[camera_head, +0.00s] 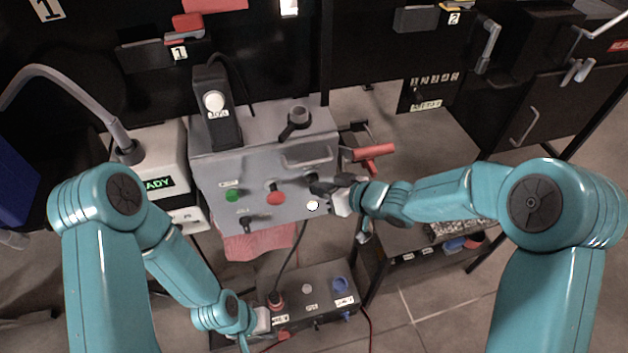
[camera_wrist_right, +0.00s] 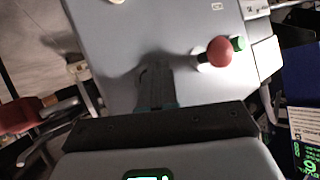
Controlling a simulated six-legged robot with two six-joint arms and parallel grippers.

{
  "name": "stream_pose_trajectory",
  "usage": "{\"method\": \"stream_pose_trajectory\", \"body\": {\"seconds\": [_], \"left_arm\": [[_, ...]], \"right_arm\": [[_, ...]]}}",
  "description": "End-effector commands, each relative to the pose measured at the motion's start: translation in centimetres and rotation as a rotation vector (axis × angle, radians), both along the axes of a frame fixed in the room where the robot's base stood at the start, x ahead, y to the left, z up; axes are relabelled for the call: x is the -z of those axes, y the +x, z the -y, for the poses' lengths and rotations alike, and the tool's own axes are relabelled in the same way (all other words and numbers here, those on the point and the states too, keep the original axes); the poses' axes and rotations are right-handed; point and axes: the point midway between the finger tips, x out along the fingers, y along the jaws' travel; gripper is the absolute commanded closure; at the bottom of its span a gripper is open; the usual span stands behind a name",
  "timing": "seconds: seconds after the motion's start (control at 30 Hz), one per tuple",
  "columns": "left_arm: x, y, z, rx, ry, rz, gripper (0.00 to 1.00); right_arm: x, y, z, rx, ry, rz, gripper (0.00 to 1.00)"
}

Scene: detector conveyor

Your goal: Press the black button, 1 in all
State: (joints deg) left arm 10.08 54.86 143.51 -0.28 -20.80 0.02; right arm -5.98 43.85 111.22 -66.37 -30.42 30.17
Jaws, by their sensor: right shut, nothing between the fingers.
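The grey control panel (camera_head: 210,172) faces me in the head view, with a green button (camera_head: 231,195) and a red mushroom button (camera_head: 275,197). A dark part (camera_head: 311,177) at its right side, just above my right fingertips, may be the black button; the fingers partly cover that area. My right gripper (camera_head: 320,187) is shut and empty, close in front of the panel's right side. In the right wrist view its dark fingers (camera_wrist_right: 155,80) point at the panel, and I cannot tell whether they touch it. My left gripper (camera_head: 258,324) is low, beside the lower box; its jaws are unclear.
A white button (camera_head: 312,205) and a black switch (camera_head: 247,223) are also on the panel. A red handle (camera_head: 373,152) sticks out to the right. The lower box (camera_head: 318,282) carries a blue part and a cable. A lamp unit with a green display (camera_head: 160,183) stands left.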

Motion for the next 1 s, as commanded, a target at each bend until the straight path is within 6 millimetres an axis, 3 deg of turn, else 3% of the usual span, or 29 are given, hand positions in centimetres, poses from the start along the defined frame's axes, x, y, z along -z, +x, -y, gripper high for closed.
{"method": "stream_pose_trajectory", "body": {"seconds": [0.23,0.6,1.0], "left_arm": [[0.7,0.0,0.0,0.0,0.0,0.0,1.0],[0.8,0.0,0.0,0.0,0.0,0.0,1.0],[2.4,0.0,0.0,0.0,0.0,0.0,1.0]], "right_arm": [[0.0,-1.2,0.4,0.0,0.001,0.001,1.0],[0.1,-1.6,0.5,0.002,0.001,0.0,1.0],[0.1,-5.3,1.8,0.002,0.001,0.0,1.0]]}}
